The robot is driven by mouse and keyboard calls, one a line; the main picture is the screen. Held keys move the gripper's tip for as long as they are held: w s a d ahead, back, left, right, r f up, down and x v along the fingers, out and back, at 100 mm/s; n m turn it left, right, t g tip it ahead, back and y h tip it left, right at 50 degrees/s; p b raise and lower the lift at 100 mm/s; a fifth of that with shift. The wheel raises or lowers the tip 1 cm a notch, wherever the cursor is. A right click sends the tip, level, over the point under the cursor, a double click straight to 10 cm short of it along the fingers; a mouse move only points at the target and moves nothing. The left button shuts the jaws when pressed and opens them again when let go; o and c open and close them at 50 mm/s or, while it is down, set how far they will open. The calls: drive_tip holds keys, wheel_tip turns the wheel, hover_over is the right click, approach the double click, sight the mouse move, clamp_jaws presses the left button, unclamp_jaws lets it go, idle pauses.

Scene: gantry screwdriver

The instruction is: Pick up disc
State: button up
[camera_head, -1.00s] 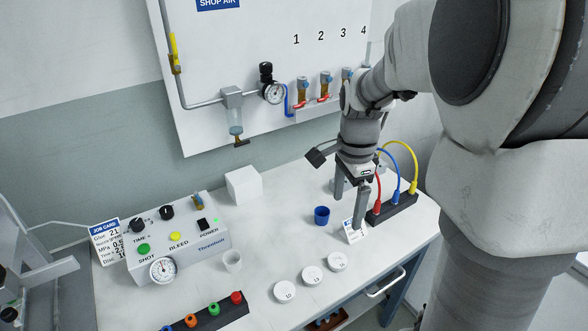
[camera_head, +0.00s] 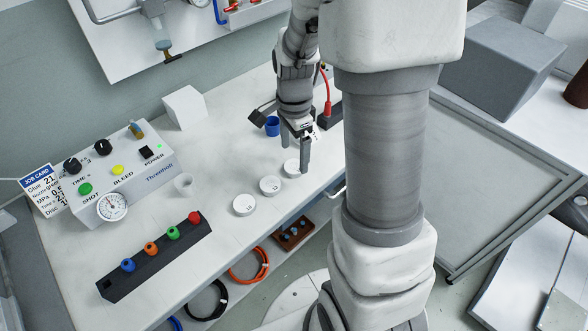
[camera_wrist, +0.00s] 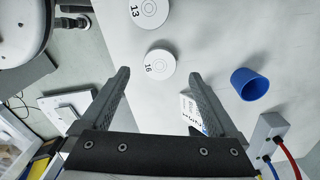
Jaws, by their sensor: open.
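Three white round discs lie in a row on the white bench: a near-left disc (camera_head: 244,205), a middle disc (camera_head: 270,185) and a far-right disc (camera_head: 291,168). In the wrist view, one disc reads 16 (camera_wrist: 160,64) and another reads 13 (camera_wrist: 149,10); the third is out of that view. My gripper (camera_head: 296,151) is open and empty, with its fingers pointing down by the far-right disc. In the wrist view the disc marked 16 appears between and slightly beyond the fingertips (camera_wrist: 158,75). I cannot tell the exact height above it.
A blue cup (camera_head: 272,126) stands close behind my gripper; a small printed card (camera_wrist: 192,108) is near one finger. The bench's front edge is close to the discs.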

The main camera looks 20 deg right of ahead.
sight(294, 166)
wheel_tip(294, 166, down, 4)
drive_tip(key=shift+r+b, duration=0.1)
drive_tip(key=shift+b, duration=0.55)
drive_tip(key=c, duration=1.5)
drive_tip(key=shift+r, duration=0.15)
